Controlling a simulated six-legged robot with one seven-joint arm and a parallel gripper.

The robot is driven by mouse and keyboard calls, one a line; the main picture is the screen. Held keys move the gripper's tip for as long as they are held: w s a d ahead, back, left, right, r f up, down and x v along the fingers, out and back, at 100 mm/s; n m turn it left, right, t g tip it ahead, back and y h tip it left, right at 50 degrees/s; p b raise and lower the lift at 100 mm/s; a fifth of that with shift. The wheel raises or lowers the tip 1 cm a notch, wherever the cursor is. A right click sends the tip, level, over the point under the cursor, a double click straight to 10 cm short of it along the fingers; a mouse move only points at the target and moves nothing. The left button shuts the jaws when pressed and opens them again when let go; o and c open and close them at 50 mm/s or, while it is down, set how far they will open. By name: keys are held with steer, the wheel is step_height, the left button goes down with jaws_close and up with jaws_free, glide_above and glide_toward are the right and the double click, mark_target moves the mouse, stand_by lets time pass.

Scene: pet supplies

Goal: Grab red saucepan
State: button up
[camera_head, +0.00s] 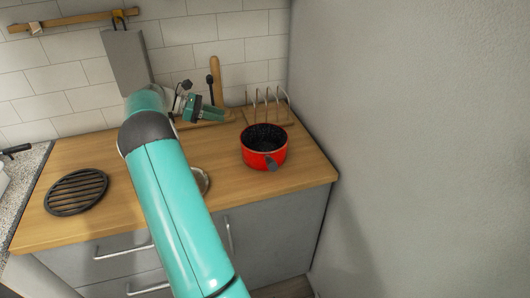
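A red saucepan (263,155) with a dark speckled inside stands upright on the wooden counter, right of the middle of the head view. A short dark handle points from it toward the front. My gripper (216,113) is at the end of my teal arm, up and to the left of the saucepan, apart from it. The gripper is small in the view and seen from behind and the side, so whether its fingers are open or shut does not show clearly.
The wooden counter (115,193) holds a black round trivet (76,191) at left. A rack with upright metal loops (267,104) stands just behind the saucepan. A grey wall (420,130) rises at right. A metal round object (202,180) is partly hidden by my arm.

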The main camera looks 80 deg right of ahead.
steer(key=x, duration=1.4)
steer(key=shift+s+d, duration=0.1)
steer(key=shift+d, duration=0.3)
jaws_close()
